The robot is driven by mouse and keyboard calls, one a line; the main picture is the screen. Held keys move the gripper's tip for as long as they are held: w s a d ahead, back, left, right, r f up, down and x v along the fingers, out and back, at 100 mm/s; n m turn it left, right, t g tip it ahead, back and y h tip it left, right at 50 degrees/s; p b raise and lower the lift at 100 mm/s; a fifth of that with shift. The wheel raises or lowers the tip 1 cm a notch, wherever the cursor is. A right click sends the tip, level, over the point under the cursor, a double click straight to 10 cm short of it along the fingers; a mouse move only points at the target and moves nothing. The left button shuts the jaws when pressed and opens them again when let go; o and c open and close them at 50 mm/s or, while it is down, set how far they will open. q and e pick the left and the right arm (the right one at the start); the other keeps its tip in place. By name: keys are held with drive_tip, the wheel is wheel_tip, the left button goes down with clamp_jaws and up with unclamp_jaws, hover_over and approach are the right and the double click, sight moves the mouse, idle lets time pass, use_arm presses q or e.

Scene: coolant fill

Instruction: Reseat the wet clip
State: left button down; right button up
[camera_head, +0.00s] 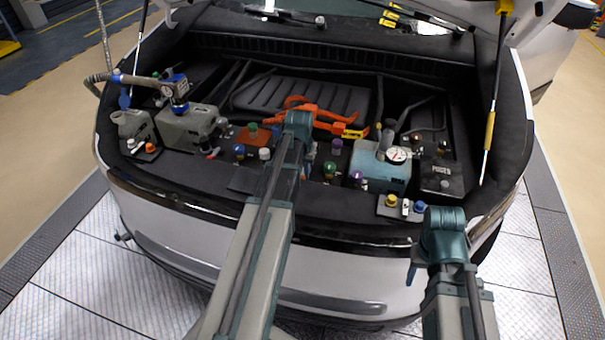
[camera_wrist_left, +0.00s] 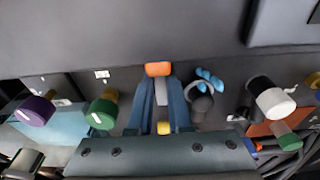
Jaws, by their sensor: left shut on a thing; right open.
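My left gripper (camera_wrist_left: 160,85) points into the engine bay. Its blue fingers are shut on a small piece with an orange end (camera_wrist_left: 158,68) and a grey stem. In the head view my left gripper (camera_head: 300,130) is over the middle of the bay, and its wrist hides what it holds. A blue winged piece (camera_wrist_left: 210,77) on a dark grey looped part stands close beside the fingers in the left wrist view; I cannot tell which piece is the wet clip. My right gripper (camera_head: 445,225) is open at the bay's front right edge; its fingertips are mostly hidden.
Green (camera_wrist_left: 103,112) and purple (camera_wrist_left: 36,110) caps stand left of the fingers in the wrist view, a white cap (camera_wrist_left: 274,102) to the right. The head view shows a pale blue tank (camera_head: 380,170) with a gauge, a grey pump unit (camera_head: 188,128) and orange cables (camera_head: 322,117). The bay is crowded.

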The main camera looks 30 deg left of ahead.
use_arm(q)
drive_tip(key=shift+r, duration=0.1)
drive_tip(key=shift+w+r+p, duration=0.2)
drive_tip(key=shift+r+p, duration=0.45)
drive_tip(key=shift+p, duration=0.1)
drive_tip(key=shift+r, duration=0.1)
drive_tip(key=shift+w+a+r+p, duration=0.15)
drive_tip(key=shift+w+r+p, duration=0.2)
drive_tip(key=shift+r+p, duration=0.25)
drive_tip(key=shift+w, duration=0.1)
drive_tip(key=shift+w+a+r+p, duration=0.1)
drive_tip(key=shift+w+r+p, duration=0.25)
drive_tip(key=shift+r+p, duration=0.15)
drive_tip(key=shift+w, duration=0.1)
